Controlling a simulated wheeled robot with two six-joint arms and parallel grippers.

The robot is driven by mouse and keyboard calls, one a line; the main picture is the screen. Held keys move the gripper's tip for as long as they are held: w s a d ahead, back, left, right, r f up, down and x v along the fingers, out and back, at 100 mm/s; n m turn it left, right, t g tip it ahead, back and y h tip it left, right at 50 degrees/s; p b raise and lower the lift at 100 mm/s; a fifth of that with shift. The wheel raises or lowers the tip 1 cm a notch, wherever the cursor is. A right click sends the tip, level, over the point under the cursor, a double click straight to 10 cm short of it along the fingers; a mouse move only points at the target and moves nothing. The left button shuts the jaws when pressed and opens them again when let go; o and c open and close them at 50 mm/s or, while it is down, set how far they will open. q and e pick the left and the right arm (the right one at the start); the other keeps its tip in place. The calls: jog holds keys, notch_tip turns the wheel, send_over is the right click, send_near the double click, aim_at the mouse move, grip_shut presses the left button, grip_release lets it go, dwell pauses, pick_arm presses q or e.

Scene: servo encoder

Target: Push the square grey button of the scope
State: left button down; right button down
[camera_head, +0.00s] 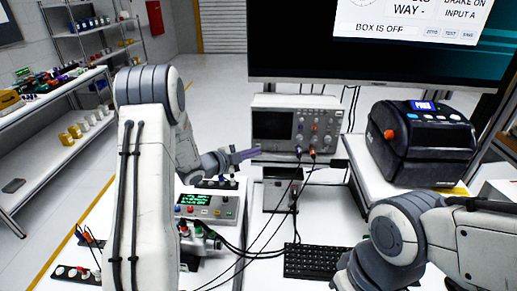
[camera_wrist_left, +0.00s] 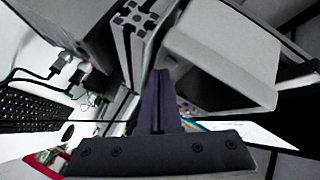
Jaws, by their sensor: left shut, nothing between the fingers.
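The scope (camera_head: 288,100) is a light grey box with a dark screen, knobs and small buttons on its front. It stands on a shelf below the monitor. The square grey button is too small to make out for sure. My left gripper (camera_head: 250,153) is shut and empty, its purple-grey fingers pointing right, just in front of the scope's lower left corner in the head view. I cannot tell whether they touch it. The shut fingers also show in the left wrist view (camera_wrist_left: 161,100).
Two leads hang from the scope's front. A dark label printer (camera_head: 420,145) stands to its right, a monitor (camera_head: 390,55) above. A control box (camera_head: 210,208) with a green display and cables stands below my left gripper. A black keyboard (camera_head: 312,262) lies in front.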

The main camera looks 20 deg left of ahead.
pick_arm(q)
jog(key=shift+s, duration=0.25)
jog(key=shift+s, duration=0.1)
jog(key=s, duration=0.2)
jog(key=s+d+b, duration=0.1)
jog(key=s+b, duration=0.1)
jog(key=s, duration=0.1)
jog(key=shift+s+d, duration=0.3)
jog(key=shift+d, duration=0.05)
dwell(0.3)
